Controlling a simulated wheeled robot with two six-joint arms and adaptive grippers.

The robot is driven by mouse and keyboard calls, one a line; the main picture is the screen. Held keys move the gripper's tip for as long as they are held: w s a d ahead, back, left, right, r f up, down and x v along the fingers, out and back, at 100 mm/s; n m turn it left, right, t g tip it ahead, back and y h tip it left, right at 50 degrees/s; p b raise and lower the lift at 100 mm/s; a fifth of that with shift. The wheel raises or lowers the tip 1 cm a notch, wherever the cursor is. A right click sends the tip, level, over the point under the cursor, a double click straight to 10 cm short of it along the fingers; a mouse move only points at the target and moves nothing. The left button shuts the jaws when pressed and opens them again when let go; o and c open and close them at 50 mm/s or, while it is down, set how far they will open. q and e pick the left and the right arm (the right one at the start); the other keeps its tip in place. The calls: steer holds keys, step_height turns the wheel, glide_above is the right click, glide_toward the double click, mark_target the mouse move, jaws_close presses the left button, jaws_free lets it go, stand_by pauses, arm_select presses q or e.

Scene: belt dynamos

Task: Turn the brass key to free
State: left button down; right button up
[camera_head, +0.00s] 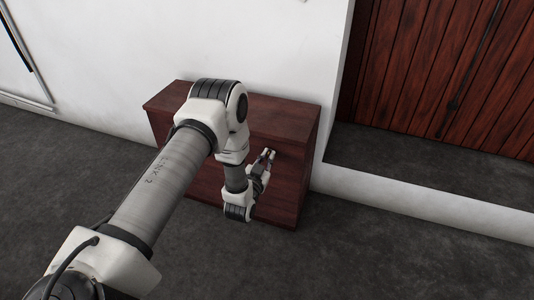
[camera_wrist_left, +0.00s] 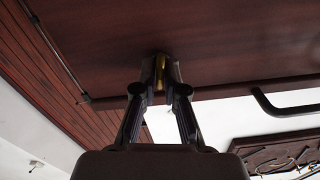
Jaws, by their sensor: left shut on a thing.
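The brass key (camera_wrist_left: 160,68) is a small upright gold-coloured piece standing out from a dark red wooden face in the left wrist view. My left gripper (camera_wrist_left: 161,88) has a finger on each side of it and is shut on it. In the head view my left gripper (camera_head: 266,158) is at the front of the dark red wooden cabinet (camera_head: 288,185). The key cannot be made out there, and my left arm covers part of the cabinet. My right gripper is not in view.
The cabinet stands against a white wall (camera_head: 270,40). A raised grey ledge (camera_head: 420,175) and a red slatted wooden door (camera_head: 430,70) are on the right. The grey floor (camera_head: 350,255) in front is clear. A dark bent bar (camera_wrist_left: 285,109) shows in the left wrist view.

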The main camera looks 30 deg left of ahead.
arm_select(q)
steer(key=m+p, duration=0.5)
steer(key=m, duration=0.2)
steer(key=m+p, duration=0.6)
steer(key=m, duration=0.2)
steer(key=shift+d+f+m, duration=0.15)
steer(key=shift+f+m, duration=0.05)
steer(key=shift+m, duration=0.1)
stand_by(0.4)
steer(key=c, duration=1.2)
jaws_free()
steer(key=shift+c, duration=0.2)
